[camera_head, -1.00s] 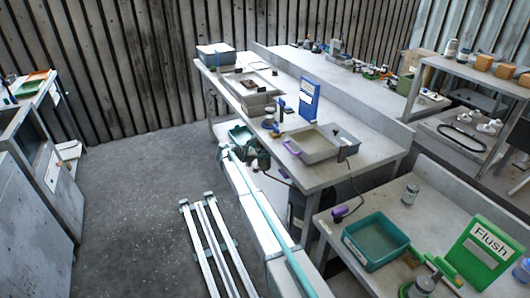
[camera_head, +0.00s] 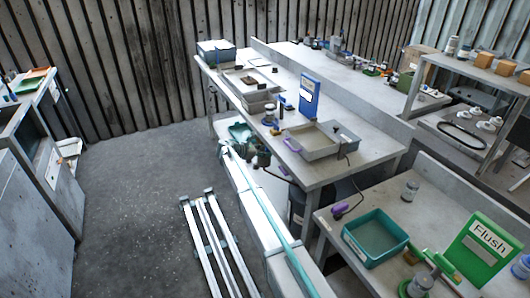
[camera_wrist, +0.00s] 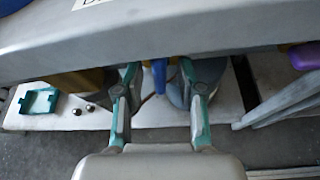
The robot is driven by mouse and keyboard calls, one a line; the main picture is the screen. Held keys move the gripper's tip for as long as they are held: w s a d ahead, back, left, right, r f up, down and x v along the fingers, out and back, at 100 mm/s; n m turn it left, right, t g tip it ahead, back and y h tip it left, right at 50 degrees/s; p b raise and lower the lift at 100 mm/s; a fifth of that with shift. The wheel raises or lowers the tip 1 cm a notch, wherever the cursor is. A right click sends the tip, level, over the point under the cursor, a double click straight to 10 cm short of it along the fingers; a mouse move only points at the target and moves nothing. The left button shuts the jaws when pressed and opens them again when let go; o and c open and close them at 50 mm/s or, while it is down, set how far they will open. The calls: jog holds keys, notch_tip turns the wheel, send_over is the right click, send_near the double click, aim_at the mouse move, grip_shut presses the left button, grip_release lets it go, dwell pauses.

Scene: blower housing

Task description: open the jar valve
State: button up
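My gripper (camera_wrist: 160,112) is in the wrist view, with its two grey and teal fingers apart. A narrow blue part (camera_wrist: 159,76) hangs below the grey table edge and shows between and beyond the fingers. It may be the valve handle, but I cannot tell. Rounded grey bodies (camera_wrist: 205,75) with yellow parts above them (camera_wrist: 178,74) stand behind the fingers, partly hidden by the fingers and the table edge. No contact with the fingers is clear. In the head view a small jar (camera_head: 410,190) stands on the right table; no valve on it can be made out.
The grey table edge (camera_wrist: 230,30) crosses the top of the wrist view. A purple part (camera_wrist: 305,56) is at right. The head view shows open floor (camera_head: 130,210) at left.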

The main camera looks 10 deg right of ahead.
jog(key=v, duration=1.2)
jog(key=s+d+f+m+g+y, duration=0.35)
jog(key=s+f+m, duration=0.25)
jog(key=s+f, duration=0.95)
jog(key=s+d+f+m+g+y, duration=0.2)
jog(key=s+f+m+y, duration=0.35)
jog(key=s+f, duration=0.95)
jog(key=s+d+f+m+g+y, duration=0.1)
jog(key=s+m+g, duration=0.1)
jog(key=s, duration=1.3)
jog(key=s+d+f+m+g+y, duration=0.1)
jog(key=s+d+f+m+g, duration=0.1)
jog(key=s, duration=1.4)
jog(key=s+d+f+m+g+y, duration=0.1)
jog(key=s+m, duration=0.3)
jog(key=s, duration=1.2)
jog(key=shift+d+f+m+g+y, duration=0.3)
jog(key=shift+d+f+m+g, duration=0.1)
jog(key=shift+d+g, duration=0.15)
